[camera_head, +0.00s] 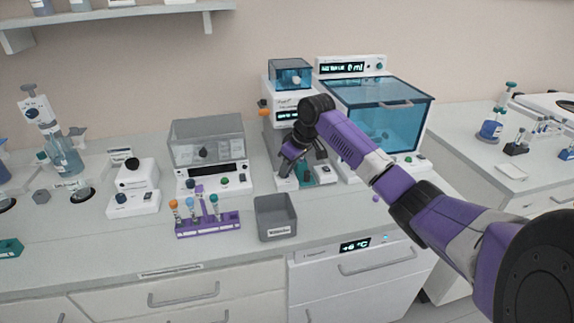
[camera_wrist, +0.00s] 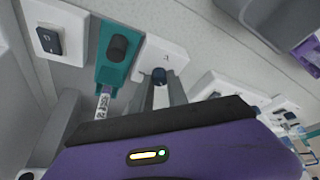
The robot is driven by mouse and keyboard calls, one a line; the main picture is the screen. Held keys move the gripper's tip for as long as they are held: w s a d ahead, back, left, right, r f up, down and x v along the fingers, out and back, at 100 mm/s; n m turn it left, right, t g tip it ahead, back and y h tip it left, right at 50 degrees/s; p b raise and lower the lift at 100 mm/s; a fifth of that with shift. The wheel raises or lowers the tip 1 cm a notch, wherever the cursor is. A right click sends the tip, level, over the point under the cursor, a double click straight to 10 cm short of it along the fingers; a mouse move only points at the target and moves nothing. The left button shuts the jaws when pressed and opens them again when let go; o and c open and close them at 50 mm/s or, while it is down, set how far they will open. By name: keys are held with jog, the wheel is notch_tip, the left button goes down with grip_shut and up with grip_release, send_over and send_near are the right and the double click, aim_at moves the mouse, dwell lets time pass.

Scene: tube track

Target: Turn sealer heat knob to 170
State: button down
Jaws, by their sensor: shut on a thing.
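The sealer (camera_head: 285,116) is a tall white machine with a blue-tinted top at the back of the bench, partly hidden by my arm. Its small display is too small to read. In the wrist view, a dark blue knob (camera_wrist: 159,75) stands on a white panel (camera_wrist: 168,54) with a small dark mark. My gripper (camera_wrist: 160,92) has its two grey fingers on either side of this knob and is shut on it. In the head view my gripper is low in front of the sealer, and the knob cannot be made out there.
In the wrist view, a teal block with a black knob (camera_wrist: 118,48) and a white panel with a black switch (camera_wrist: 48,40) sit left of the fingers. A grey bin (camera_head: 275,219) and a purple tube rack (camera_head: 207,222) stand in front. A blue-lidded machine (camera_head: 375,112) is to the right.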

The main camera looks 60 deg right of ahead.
jog(key=m+p, duration=0.1)
jog(key=p, duration=0.1)
jog(key=m+h+p, duration=0.1)
jog(key=m+p, duration=0.1)
jog(key=m+g+p, duration=0.1)
jog(key=m+p, duration=0.1)
jog(key=shift+w+a+r+h, duration=0.15)
jog(key=shift+a+r+h, duration=0.15)
jog(key=shift+h, duration=0.1)
jog(key=m+p, duration=0.1)
jog(key=m, duration=0.1)
jog(key=m+g+h+p, duration=0.1)
jog(key=m+p, duration=0.1)
jog(key=m, duration=0.1)
jog(key=shift+d+f+g+h, duration=0.1)
jog(key=shift+f+g+h, duration=0.1)
jog(key=shift+g+h, duration=0.1)
jog(key=shift+m, duration=0.4)
jog(key=c, duration=1.3)
grip_release()
jog(key=b+v, duration=0.1)
jog(key=v, duration=0.6)
jog(key=shift+r, duration=0.4)
